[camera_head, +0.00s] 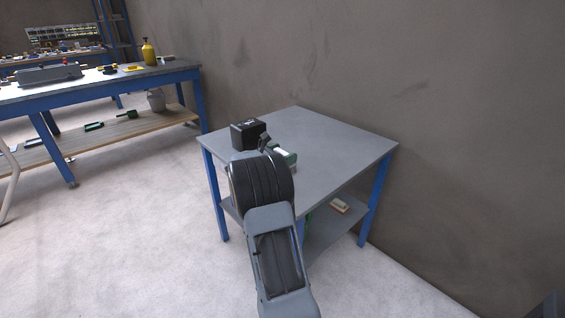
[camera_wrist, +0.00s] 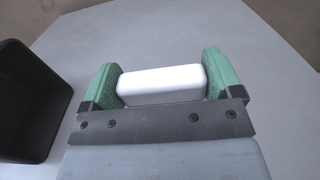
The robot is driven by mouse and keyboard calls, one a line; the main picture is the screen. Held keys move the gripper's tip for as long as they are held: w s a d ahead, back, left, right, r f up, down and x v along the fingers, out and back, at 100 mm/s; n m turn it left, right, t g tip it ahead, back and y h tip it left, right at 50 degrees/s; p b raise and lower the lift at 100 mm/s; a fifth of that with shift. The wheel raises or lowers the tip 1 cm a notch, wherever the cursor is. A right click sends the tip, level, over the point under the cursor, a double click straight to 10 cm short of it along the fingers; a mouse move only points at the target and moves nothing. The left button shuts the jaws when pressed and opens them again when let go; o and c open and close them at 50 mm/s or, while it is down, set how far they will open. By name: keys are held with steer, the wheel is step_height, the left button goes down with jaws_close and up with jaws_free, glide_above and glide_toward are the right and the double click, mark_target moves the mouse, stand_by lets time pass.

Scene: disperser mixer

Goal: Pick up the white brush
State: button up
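A white block-shaped object, taken as the white brush (camera_wrist: 160,85), lies between the two green fingers of my gripper (camera_wrist: 161,87) in the wrist view. It fills the gap, and both fingers appear to touch its ends. Its bristles and underside are hidden. In the head view my gripper (camera_head: 284,154) is low over the grey table (camera_head: 335,140), with a bit of the white brush (camera_head: 281,150) showing. I cannot tell whether the brush touches the tabletop.
A black box (camera_head: 247,134) stands just left of my gripper; it also shows in the wrist view (camera_wrist: 30,100). A pale block (camera_head: 339,206) lies on the lower shelf. The tabletop's right side is clear. A workbench (camera_head: 120,76) stands at left, a wall behind.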

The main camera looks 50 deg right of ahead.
steer(key=c, duration=0.4)
steer(key=shift+o, duration=0.2)
steer(key=shift+r, duration=0.15)
